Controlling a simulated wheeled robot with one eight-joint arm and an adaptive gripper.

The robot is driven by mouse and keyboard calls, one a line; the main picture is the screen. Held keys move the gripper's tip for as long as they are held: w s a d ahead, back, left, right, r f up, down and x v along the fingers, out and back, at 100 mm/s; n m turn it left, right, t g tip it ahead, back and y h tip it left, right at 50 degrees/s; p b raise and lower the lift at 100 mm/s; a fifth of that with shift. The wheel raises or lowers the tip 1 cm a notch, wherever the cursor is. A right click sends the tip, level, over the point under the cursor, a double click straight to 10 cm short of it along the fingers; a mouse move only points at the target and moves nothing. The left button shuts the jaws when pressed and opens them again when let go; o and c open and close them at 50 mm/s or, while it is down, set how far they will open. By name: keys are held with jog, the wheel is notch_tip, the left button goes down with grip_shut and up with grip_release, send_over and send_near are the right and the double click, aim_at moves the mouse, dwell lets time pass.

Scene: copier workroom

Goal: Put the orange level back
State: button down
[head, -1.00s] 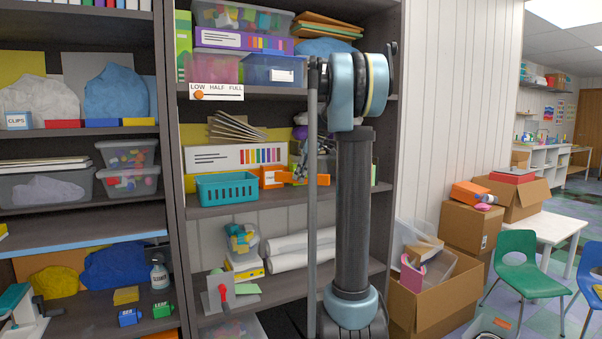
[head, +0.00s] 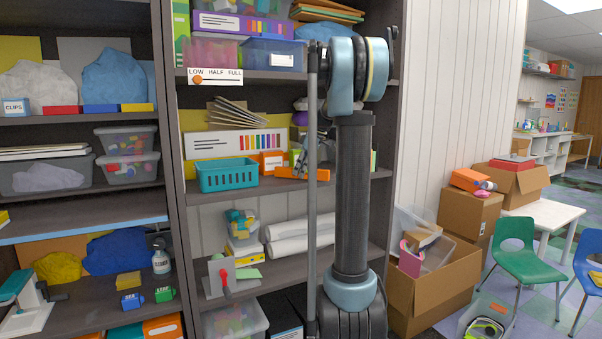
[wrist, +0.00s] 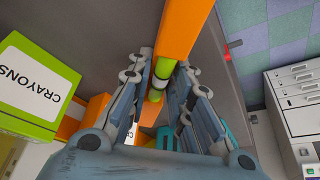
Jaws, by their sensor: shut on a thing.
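The orange level (wrist: 178,30) is a long orange bar with a green vial in the wrist view. My gripper (wrist: 160,92) is shut on it, with one finger on each side of the bar near the vial. In the head view the level (head: 288,173) shows low over the middle shelf, right of the teal basket. My gripper (head: 305,150) is above it there, partly hidden by my arm. I cannot tell whether the level touches the shelf.
The teal basket (head: 228,175) and an orange-and-white box (head: 272,162) stand close on the left. A green-and-white crayons box (wrist: 30,85) is left of my gripper in the wrist view. The middle shelf's front edge (head: 240,195) runs below. Cardboard boxes (head: 467,215) stand at the right.

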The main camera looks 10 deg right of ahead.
jog(key=shift+f, duration=0.2)
jog(key=c, duration=1.4)
grip_release()
jog(key=shift+o, duration=0.2)
jog(key=o, duration=0.3)
jog(key=v, duration=1.1)
jog(key=shift+d+r, duration=0.2)
jog(key=shift+r, duration=0.15)
